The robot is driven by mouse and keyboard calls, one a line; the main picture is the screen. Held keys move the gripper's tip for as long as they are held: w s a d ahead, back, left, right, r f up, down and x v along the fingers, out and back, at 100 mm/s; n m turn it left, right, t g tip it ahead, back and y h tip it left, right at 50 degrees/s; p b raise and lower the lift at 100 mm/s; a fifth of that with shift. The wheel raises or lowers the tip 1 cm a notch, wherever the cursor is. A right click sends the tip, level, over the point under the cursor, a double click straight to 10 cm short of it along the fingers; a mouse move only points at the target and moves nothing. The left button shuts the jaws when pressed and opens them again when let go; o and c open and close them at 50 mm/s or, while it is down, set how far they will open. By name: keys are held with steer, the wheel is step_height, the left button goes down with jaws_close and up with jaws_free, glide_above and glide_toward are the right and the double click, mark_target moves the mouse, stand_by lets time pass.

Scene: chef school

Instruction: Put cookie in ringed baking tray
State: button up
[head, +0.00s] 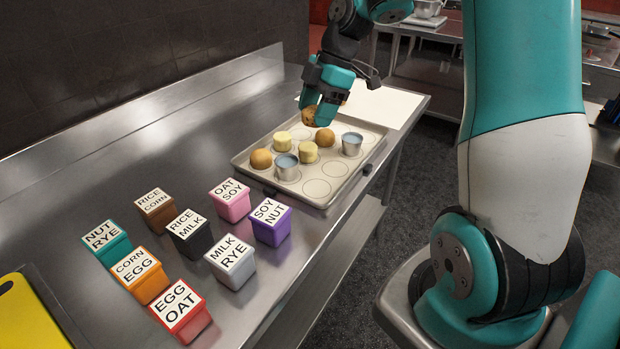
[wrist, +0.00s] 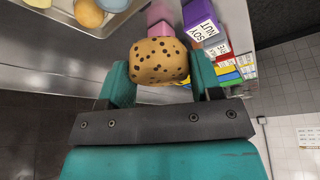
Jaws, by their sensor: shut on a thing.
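My gripper (head: 325,100) is shut on a cookie (head: 309,115), a tan round piece with dark chips. The cookie also shows between the two teal fingers in the wrist view (wrist: 158,61). The ringed baking tray (head: 343,184) lies on the steel counter below and in front of the gripper. The cookie is over or near the tray's far edge; its exact height cannot be told. The tray holds brown balls (head: 261,158), pale yellow pieces (head: 308,152) and metal cups (head: 287,167) in some rings; other rings are empty.
Several labelled coloured boxes, such as a pink one (head: 230,203) and a purple one (head: 271,225), stand left of and in front of the tray. A pale board (head: 385,105) lies behind the tray. A yellow board (head: 25,318) is at the lower left. A wall backs the counter.

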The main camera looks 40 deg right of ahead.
mark_target(312, 190)
step_height(312, 190, down, 18)
steer(key=shift+s+d+f+p, duration=0.1)
steer(key=shift+d+p, duration=0.05)
steer(key=shift+p, duration=0.9)
steer(key=shift+f, duration=0.1)
steer(key=o, duration=0.9)
steer(key=w+b+v, duration=0.1)
steer(key=b+v, duration=0.2)
steer(key=v, duration=0.9)
steer(key=s+a+r+m, duration=0.2)
steer(key=s+a+r, duration=0.15)
steer(key=a, duration=0.45)
steer(key=s+a+r+m, duration=0.1)
steer(key=s+a+r, duration=0.1)
steer(key=a+r, duration=0.35)
steer(key=s+a+r+m, duration=0.2)
steer(key=s+a+m, duration=0.4)
steer(key=s+a, duration=0.7)
steer(key=s, duration=0.4)
steer(key=shift+r+g, duration=0.15)
steer(key=shift+g, duration=0.25)
